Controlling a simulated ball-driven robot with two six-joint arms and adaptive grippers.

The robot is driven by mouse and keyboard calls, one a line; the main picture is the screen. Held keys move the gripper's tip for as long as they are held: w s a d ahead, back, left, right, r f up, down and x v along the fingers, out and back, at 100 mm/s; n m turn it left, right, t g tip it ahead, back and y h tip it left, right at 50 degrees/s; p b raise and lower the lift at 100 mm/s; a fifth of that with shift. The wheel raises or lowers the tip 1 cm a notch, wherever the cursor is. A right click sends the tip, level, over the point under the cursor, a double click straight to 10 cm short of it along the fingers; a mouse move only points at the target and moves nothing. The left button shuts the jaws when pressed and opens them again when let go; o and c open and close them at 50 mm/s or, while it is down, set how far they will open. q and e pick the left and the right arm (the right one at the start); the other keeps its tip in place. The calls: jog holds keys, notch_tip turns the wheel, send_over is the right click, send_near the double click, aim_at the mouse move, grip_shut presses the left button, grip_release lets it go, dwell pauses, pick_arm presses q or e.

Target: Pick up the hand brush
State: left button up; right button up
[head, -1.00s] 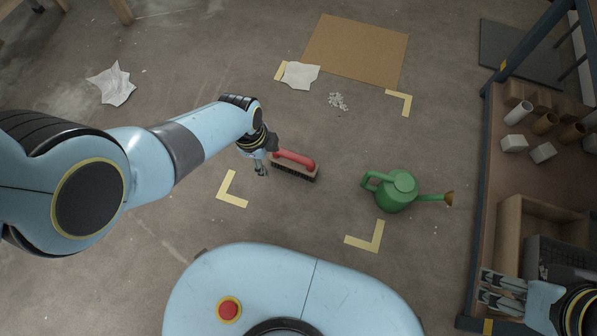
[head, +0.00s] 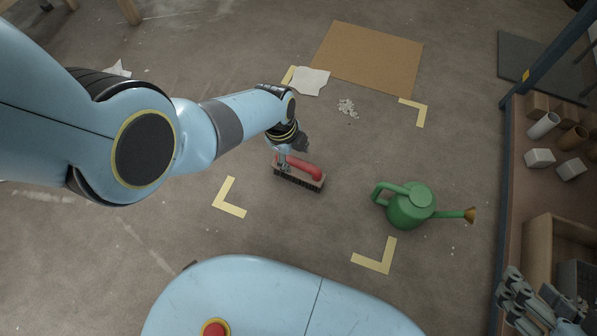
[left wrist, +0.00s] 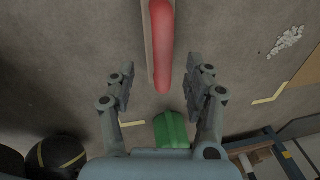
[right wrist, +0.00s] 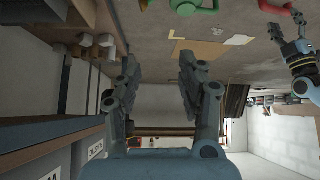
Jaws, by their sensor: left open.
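The hand brush (head: 299,176) has a red handle, a wooden body and dark bristles; it stands bristles down on the concrete floor. My left gripper (head: 286,162) is at the left end of its handle in the head view and hides part of that end. In the left wrist view the red handle (left wrist: 162,45) runs between the lines of the two open, empty fingers (left wrist: 160,82), its near end just ahead of or level with the tips. I cannot tell whether they touch. My right gripper (head: 512,298) is open and empty by the shelf; its fingers show apart in the right wrist view (right wrist: 162,70).
A green watering can (head: 410,206) stands right of the brush. Yellow corner marks (head: 232,204) lie around the area. A crumpled paper (head: 310,81), grey crumbs (head: 348,108) and a brown board (head: 368,58) lie behind. A shelf (head: 508,150) with blocks and tubes stands at right. Floor around the brush is clear.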

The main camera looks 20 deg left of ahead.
aim_at(297, 162)
pick_arm(q)
jog(key=shift+w+d+f+b, duration=0.1)
jog(key=shift+d+f+b, duration=0.15)
jog(key=shift+f+b, duration=0.7)
jog(key=shift+w+d+f+b, duration=0.15)
jog(key=shift+f+b, duration=0.3)
jog(key=shift+f, duration=0.45)
jog(key=shift+w+d+f+b, duration=0.1)
jog(key=shift+w+f+b, duration=0.05)
jog(key=shift+f+b, duration=0.3)
jog(key=shift+w+d+f+b, duration=0.1)
jog(key=shift+f+b, duration=0.25)
jog(key=shift+b, duration=0.1)
pick_arm(e)
jog(key=w+a+r+n+t+y, duration=0.1)
jog(key=w+r+t, duration=0.6)
jog(key=r+t, duration=0.2)
jog(key=shift+a, duration=0.35)
pick_arm(q)
grip_shut()
